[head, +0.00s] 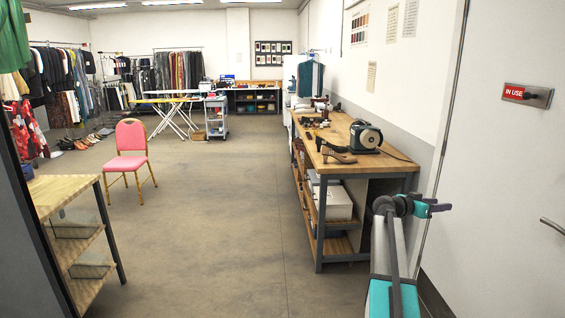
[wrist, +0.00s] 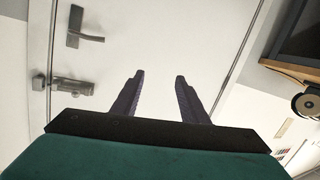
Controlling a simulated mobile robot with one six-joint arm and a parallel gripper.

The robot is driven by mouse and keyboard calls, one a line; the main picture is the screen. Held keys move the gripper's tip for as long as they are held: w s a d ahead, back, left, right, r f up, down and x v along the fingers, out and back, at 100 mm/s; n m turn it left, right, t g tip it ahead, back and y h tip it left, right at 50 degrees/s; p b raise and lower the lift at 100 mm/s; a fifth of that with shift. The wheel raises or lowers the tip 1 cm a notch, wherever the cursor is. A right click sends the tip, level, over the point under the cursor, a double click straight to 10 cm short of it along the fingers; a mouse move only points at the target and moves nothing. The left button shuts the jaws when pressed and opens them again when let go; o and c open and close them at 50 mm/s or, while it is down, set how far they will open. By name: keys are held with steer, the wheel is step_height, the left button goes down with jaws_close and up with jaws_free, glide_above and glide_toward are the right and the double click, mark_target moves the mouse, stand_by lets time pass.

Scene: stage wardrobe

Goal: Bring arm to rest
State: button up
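My gripper (wrist: 159,78) shows in the wrist view with its two dark fingers spread apart and nothing between them. Behind the fingers is a white door with a lever handle (wrist: 80,28) and a lock (wrist: 72,86). In the head view my folded arm stands at the lower right, in front of the door.
A wooden workbench (head: 345,166) with a grinder (head: 366,136) stands left of my arm. The white door (head: 500,150) with a red "IN USE" sign (head: 514,92) is close on the right. A pink chair (head: 130,160) stands at left. The middle floor is clear.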

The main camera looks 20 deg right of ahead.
steer(key=w+a+f+n+t+y, duration=0.15)
steer(key=w+a+f, duration=0.25)
steer(key=a+f, duration=0.65)
steer(key=w+a+f+n+t+y, duration=0.15)
steer(key=w+a+f, duration=0.4)
steer(key=f, duration=0.75)
steer(key=s+a+f+n+g+y, duration=0.1)
steer(key=s+a+f+n+y, duration=0.15)
steer(key=a+f, duration=0.8)
steer(key=s+a+f+n+y, duration=0.2)
steer(key=s+a+f, duration=0.2)
steer(key=a+f, duration=0.65)
steer(key=s+a+f+n+g+y, duration=0.3)
steer(key=s+a+f+n, duration=0.1)
steer(key=s+a+f, duration=1.15)
steer(key=s+a+n+g+y, duration=0.3)
steer(key=s+a+n+y, duration=0.2)
steer(key=s+a, duration=1.2)
steer(key=shift+s+f+g+y, duration=0.3)
steer(key=shift+s+f+y, duration=0.1)
steer(key=shift+s, duration=0.3)
